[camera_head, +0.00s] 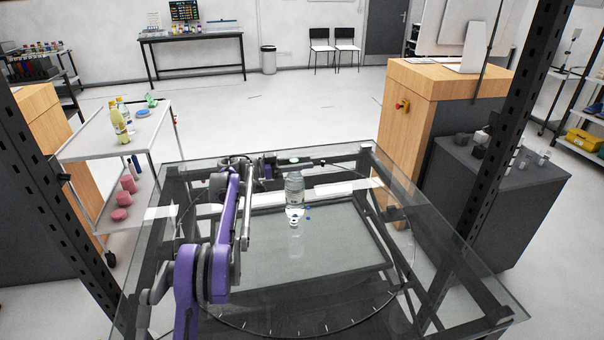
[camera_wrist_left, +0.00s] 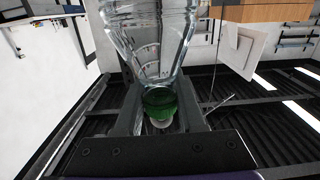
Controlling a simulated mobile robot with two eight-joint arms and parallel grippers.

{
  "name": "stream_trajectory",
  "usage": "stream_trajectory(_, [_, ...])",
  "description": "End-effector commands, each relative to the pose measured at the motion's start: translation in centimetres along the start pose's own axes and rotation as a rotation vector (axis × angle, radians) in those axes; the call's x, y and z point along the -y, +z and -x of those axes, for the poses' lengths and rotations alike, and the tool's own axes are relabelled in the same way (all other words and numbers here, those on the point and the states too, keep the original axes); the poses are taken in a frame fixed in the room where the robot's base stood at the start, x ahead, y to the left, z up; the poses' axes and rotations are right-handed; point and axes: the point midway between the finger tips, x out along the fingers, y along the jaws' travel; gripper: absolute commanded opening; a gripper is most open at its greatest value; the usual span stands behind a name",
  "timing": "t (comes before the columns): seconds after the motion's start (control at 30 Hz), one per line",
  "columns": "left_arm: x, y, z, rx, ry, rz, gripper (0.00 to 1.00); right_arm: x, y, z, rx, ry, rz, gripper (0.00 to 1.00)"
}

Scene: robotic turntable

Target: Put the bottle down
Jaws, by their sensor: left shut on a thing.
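A clear bottle (camera_head: 294,188) appears upright over the glass turntable (camera_head: 262,232). It also shows in the left wrist view (camera_wrist_left: 150,38), where its green cap (camera_wrist_left: 160,103) lies between the fingers. My left gripper (camera_wrist_left: 158,92) is shut on the bottle at the cap end, with the clear body reaching away from the palm. In the head view my left arm comes in from the lower left, and its wrist is just above and left of the bottle. I cannot tell whether the bottle's base touches the glass. My right gripper is not in view.
The glass around the bottle is mostly free, with small blue marks near its base. Dark posts (camera_head: 512,110) stand at both sides. A cart (camera_head: 88,152) with other bottles (camera_head: 118,124) is at left. A wooden cabinet (camera_head: 398,140) and a grey cabinet (camera_head: 500,215) stand at right.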

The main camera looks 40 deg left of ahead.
Motion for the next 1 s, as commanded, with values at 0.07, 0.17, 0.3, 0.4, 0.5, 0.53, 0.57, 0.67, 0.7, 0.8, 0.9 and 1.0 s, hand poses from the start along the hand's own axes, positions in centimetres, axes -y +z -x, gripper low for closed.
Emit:
stream_trajectory(0.07, [0.0,1.0,0.0,-0.001,0.000,0.000,0.00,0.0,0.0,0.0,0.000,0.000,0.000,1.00])
stream_trajectory(0.17, [0.0,2.4,0.0,-0.002,0.000,0.000,0.00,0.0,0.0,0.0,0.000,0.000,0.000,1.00])
stream_trajectory(0.3, [0.0,3.0,0.0,-0.002,0.000,0.000,0.00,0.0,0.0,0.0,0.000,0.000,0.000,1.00])
stream_trajectory(0.4, [0.0,2.9,0.0,-0.002,0.000,0.000,0.00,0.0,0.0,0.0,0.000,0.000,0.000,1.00])
stream_trajectory(0.5, [0.0,3.0,0.0,-0.001,0.000,0.000,0.00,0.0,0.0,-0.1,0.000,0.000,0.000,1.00])
stream_trajectory(0.53, [0.0,3.2,0.0,-0.001,0.000,0.000,0.00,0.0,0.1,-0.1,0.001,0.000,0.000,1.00])
stream_trajectory(0.57, [0.0,3.3,0.0,-0.001,0.000,0.000,0.00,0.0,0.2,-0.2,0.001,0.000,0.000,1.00])
stream_trajectory(0.67, [0.0,3.6,0.0,0.000,0.000,0.000,0.40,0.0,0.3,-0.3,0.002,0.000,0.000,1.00])
stream_trajectory(0.7, [0.0,3.5,0.0,0.000,0.000,0.000,0.48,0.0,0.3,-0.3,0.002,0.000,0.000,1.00])
stream_trajectory(0.8, [0.0,3.5,0.0,0.000,0.000,0.000,0.66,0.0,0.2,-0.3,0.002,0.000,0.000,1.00])
stream_trajectory(0.9, [0.0,3.5,0.0,0.000,0.000,0.000,0.69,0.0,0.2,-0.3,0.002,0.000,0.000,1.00])
stream_trajectory(1.0, [0.0,3.5,0.0,0.000,0.000,0.000,0.69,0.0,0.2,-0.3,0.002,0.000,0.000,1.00])
